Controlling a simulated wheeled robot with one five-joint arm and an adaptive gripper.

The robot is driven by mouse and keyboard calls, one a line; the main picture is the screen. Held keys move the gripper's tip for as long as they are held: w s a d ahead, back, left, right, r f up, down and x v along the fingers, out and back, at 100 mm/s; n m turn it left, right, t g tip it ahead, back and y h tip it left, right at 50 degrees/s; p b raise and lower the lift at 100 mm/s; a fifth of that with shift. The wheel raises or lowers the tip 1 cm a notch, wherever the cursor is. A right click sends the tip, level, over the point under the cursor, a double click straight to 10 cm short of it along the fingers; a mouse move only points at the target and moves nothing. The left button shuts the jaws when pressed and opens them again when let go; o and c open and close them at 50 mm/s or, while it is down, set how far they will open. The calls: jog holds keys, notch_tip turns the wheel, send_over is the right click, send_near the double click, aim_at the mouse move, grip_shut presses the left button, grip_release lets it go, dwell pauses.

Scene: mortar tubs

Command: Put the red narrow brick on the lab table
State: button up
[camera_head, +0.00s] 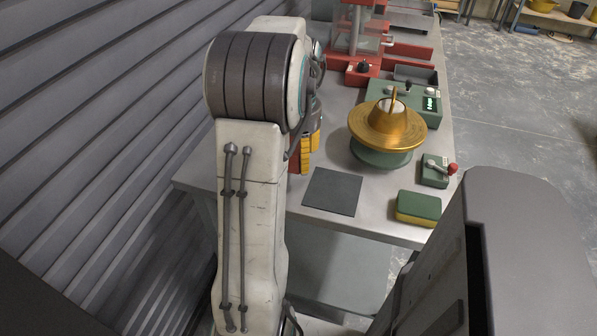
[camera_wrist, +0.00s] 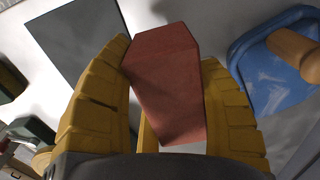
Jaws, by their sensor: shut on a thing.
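The red narrow brick (camera_wrist: 165,80) is between the two ridged yellow fingers of my gripper (camera_wrist: 165,58) in the wrist view. The fingers are shut on its sides and its far end sticks out past them. In the head view my gripper (camera_head: 306,150) is over the left part of the grey lab table (camera_head: 378,207), mostly hidden by my arm. Only a small red patch shows below the fingers there. I cannot tell whether the brick touches the table.
A dark square mat (camera_head: 332,192) lies right of my gripper. A gold dish on a green base (camera_head: 387,135), a green-yellow sponge (camera_head: 418,208) and a green switch box (camera_head: 434,172) stand farther right. A blue wooden-handled tool (camera_wrist: 268,75) lies beside the brick.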

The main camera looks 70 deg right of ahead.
aim_at(299, 178)
jog(key=shift+a+f, duration=0.3)
jog(key=shift+a, duration=0.1)
jog(key=shift+f+b, duration=0.3)
jog(key=shift+f, duration=1.6)
jog(key=shift+f, duration=0.15)
jog(key=o, duration=1.2)
jog(key=shift+o, duration=0.2)
notch_tip(299, 178, up, 12)
jog(key=shift+r+p, duration=0.15)
jog(key=shift+p, duration=0.85)
